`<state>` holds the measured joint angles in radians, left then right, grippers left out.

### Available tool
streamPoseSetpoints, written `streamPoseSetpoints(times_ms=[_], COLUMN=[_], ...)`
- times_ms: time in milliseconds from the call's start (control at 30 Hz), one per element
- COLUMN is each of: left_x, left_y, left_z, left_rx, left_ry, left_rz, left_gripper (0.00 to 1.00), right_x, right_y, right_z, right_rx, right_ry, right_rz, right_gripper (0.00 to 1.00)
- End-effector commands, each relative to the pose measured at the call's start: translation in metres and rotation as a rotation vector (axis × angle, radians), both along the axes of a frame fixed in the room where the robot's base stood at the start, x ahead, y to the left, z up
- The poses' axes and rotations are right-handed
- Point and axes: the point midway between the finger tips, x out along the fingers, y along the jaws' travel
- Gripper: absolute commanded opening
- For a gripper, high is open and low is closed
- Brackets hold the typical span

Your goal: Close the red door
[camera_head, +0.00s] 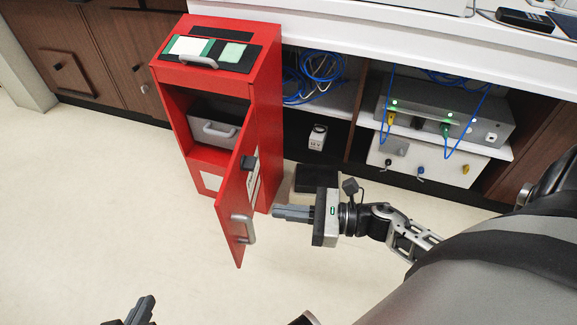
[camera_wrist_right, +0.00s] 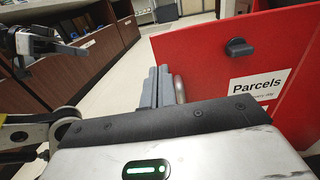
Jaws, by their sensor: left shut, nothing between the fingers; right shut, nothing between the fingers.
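The red door (camera_head: 238,205) hangs open from the right side of a red cabinet (camera_head: 266,110) and juts out toward me. Its outer face, with a silver handle (camera_head: 243,230), faces right. In the right wrist view, the door (camera_wrist_right: 210,65) shows a black knob (camera_wrist_right: 239,47) and a "Parcels" label (camera_wrist_right: 262,88). My right gripper (camera_head: 278,213) is shut and empty, just right of the door's outer face near the handle; a gap shows in the head view. My left gripper (camera_head: 147,308) is shut and empty at the bottom left, away from the door.
A grey drawer-like box (camera_head: 215,130) sits inside the cabinet's opening. To the right, a counter (camera_head: 400,30) has shelves with blue cables (camera_head: 320,68) and a grey device (camera_head: 440,112). The pale floor (camera_head: 90,190) left of the cabinet is clear.

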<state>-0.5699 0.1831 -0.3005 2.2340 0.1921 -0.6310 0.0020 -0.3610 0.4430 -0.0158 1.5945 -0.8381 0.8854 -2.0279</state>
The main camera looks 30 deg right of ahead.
Motion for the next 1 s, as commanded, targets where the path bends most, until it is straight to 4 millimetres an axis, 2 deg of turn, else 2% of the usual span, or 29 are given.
streamPoseSetpoints(times_ms=[200, 433, 633, 1000], left_x=[0.0, 0.0, 0.0, 0.0], left_y=[0.0, 0.0, 0.0, -0.001], left_z=[0.0, 0.0, 0.0, 0.0], left_rx=[-0.001, -0.002, -0.002, -0.004], left_ry=[-0.003, -0.005, -0.005, -0.006], left_rz=[0.001, 0.0, 0.0, 0.0], left_gripper=[0.0, 0.0, 0.0, 0.0], right_x=[0.033, 0.057, 0.065, 0.066], right_y=[0.037, 0.066, 0.076, 0.077], right_z=[0.001, 0.0, 0.0, 0.0], right_rx=[0.004, 0.004, 0.002, 0.003], right_ry=[-0.002, 0.002, 0.004, 0.003], right_rz=[-0.001, -0.001, -0.002, -0.003], right_gripper=[0.0, 0.0, 0.0, 0.0])
